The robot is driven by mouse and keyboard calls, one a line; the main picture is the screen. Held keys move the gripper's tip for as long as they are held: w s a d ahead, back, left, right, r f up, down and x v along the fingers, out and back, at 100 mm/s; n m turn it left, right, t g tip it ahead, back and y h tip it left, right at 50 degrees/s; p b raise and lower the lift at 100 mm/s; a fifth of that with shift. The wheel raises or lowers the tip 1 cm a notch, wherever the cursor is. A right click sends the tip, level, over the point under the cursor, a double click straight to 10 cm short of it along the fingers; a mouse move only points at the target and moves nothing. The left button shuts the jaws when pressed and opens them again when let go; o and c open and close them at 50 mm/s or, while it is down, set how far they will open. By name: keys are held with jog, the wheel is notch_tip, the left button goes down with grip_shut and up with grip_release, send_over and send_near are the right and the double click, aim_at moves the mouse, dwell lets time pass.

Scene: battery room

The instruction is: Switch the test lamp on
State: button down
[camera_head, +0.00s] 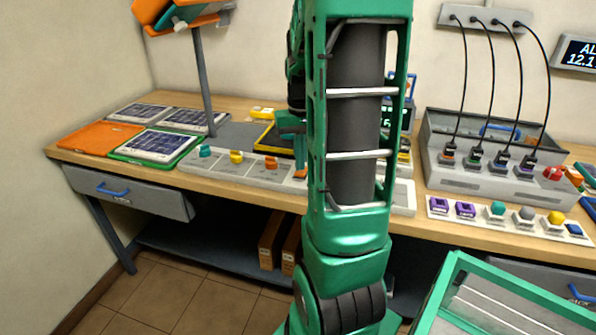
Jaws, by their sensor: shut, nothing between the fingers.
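No thing in view is clearly marked as the test lamp. An orange-headed fixture (178,14) on a grey post stands at the back left of the bench, its top cut off by the frame. A long grey tray (225,172) at the bench front holds small teal (206,151), yellow (236,157) and orange (271,163) pieces. I cannot tell whether my fingertips touch anything.
Solar panels (160,145) and an orange tray (95,139) lie at the left. A grey charging box (480,180) with several cables stands right of my arm. A strip of coloured pieces (510,221) lies before it. A green-framed case (505,295) is at the lower right.

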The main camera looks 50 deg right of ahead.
jog(key=shift+f, duration=0.6)
dwell(0.4)
notch_tip(320, 180, up, 7)
dwell(0.9)
dwell(0.5)
jog(key=s+a+f+n, duration=0.1)
jog(key=s+a+f, duration=0.2)
jog(key=s+a, duration=1)
jog(key=a, duration=0.4)
jog(key=shift+s+f, duration=0.15)
jog(key=shift+s, duration=0.2)
jog(key=shift+d, duration=0.1)
